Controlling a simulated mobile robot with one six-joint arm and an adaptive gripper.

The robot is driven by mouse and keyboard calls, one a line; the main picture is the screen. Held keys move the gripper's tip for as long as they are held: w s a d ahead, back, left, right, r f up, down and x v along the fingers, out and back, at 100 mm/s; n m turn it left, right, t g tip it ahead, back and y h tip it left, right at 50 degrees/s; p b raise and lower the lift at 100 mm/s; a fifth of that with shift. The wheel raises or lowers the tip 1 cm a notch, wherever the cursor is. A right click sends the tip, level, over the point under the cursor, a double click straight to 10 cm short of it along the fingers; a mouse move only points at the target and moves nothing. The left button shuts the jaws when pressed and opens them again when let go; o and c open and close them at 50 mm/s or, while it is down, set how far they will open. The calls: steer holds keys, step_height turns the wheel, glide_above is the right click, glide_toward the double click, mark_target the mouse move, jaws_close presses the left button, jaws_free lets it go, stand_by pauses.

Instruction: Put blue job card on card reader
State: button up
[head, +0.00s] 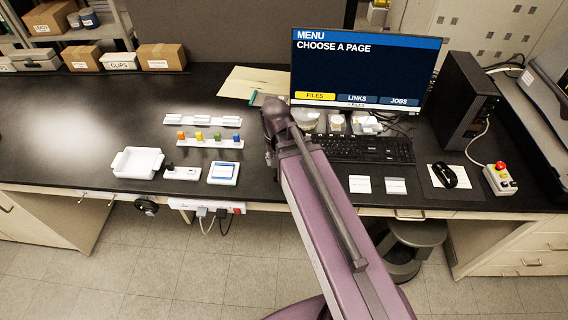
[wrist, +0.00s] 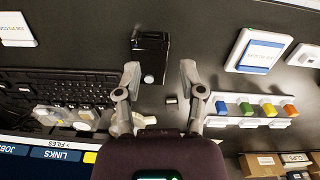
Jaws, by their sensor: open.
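The blue job card (head: 238,140) stands at the right end of a white rack with green, yellow and orange cards. In the wrist view, which is turned over, the blue card (wrist: 220,107) is at the left end of the row. A flat white unit with a blue band, which looks like the card reader (head: 222,173), lies in front of the rack; it also shows in the wrist view (wrist: 262,52). My gripper (wrist: 160,70) is open and empty, beside the rack and apart from the cards. In the head view my arm hides its fingers.
A black device (wrist: 150,55) lies below my fingers. A keyboard (head: 365,149) and monitor (head: 365,65) stand to the right. A white tray (head: 138,162) and a white holder (head: 182,174) lie left of the reader. The left part of the dark bench is clear.

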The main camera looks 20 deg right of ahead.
steer(key=shift+s+d+n, duration=0.4)
steer(key=shift+s+n, duration=0.2)
steer(key=shift+s+d+n, duration=0.35)
steer(key=shift+s+n, duration=0.2)
steer(key=shift+n, duration=0.05)
